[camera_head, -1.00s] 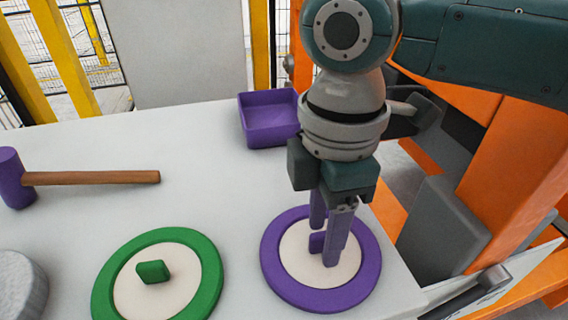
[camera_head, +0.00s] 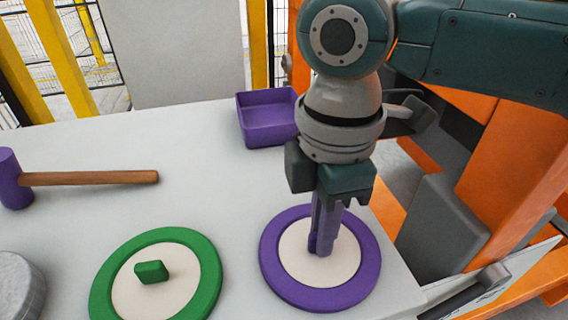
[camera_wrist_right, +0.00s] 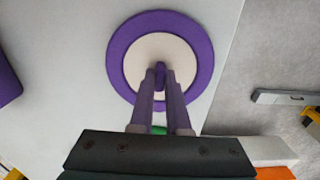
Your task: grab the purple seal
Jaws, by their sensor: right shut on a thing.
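The purple seal (camera_head: 369,259) is a flat disc with a purple rim, a cream centre and a small purple knob. It lies flat on the white table at the front right. My right gripper (camera_head: 321,247) points down over its centre, with its fingers shut on the knob. In the right wrist view the seal (camera_wrist_right: 197,52) lies beneath, and the fingers of the gripper (camera_wrist_right: 161,80) close on the knob from both sides. The fingers hide part of the knob. My left gripper is not in view.
A green seal (camera_head: 108,278) lies to the left. A mallet (camera_head: 90,178) with a purple head and a purple open bin (camera_head: 268,138) stand further back on the table (camera_head: 200,200). A grey round thing (camera_head: 18,285) is at the front left. An orange structure (camera_head: 515,190) stands right.

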